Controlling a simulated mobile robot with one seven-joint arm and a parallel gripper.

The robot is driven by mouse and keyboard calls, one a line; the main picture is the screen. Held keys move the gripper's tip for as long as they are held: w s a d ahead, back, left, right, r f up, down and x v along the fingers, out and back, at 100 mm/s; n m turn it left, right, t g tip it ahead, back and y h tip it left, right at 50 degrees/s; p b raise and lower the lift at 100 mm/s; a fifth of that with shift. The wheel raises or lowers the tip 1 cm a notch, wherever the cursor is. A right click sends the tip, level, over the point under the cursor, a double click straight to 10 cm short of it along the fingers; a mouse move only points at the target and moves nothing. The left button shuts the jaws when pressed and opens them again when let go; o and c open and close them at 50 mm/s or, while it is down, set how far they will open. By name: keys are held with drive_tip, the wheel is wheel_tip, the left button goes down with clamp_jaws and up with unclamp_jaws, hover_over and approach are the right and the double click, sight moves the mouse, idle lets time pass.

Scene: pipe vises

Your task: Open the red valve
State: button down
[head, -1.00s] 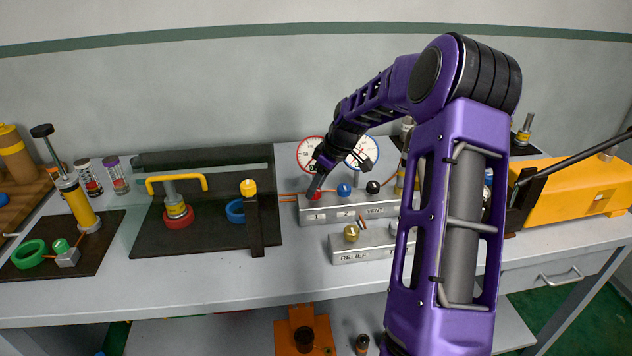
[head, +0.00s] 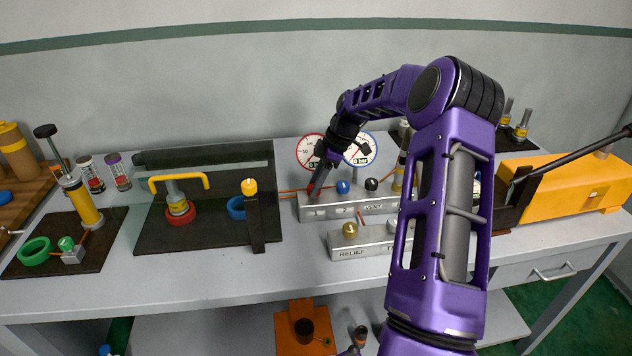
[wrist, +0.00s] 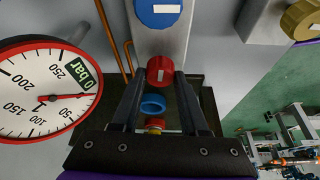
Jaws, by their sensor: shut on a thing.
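The red valve knob (wrist: 160,70) stands at the end of the grey valve block (wrist: 150,40) in the wrist view. My gripper (wrist: 161,84) is shut on it, with one finger on each side. The knob's pale mark runs up and down the picture, while the mark on the blue knob (wrist: 158,10) runs across it. In the head view my gripper (head: 317,183) reaches down to the left end of the block (head: 345,211), mostly hiding the red knob. The blue knob (head: 343,187) and a black knob (head: 371,184) stand to the right.
A red-rimmed gauge (head: 310,152) and a blue-rimmed gauge (head: 360,149) stand close behind. In front is a second block (head: 350,250) with a brass knob (head: 350,229). A dark post with a yellow top (head: 250,187) stands left. The table front is clear.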

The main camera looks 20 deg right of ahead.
idle(0.3)
drive_tip(key=shift+c, duration=2.1)
unclamp_jaws()
drive_tip(key=shift+r, duration=0.1)
drive_tip(key=v, duration=1.7)
drive_tip(key=shift+r+p, duration=0.15)
drive_tip(key=shift+p, duration=0.3)
drive_tip(key=shift+w, duration=0.1)
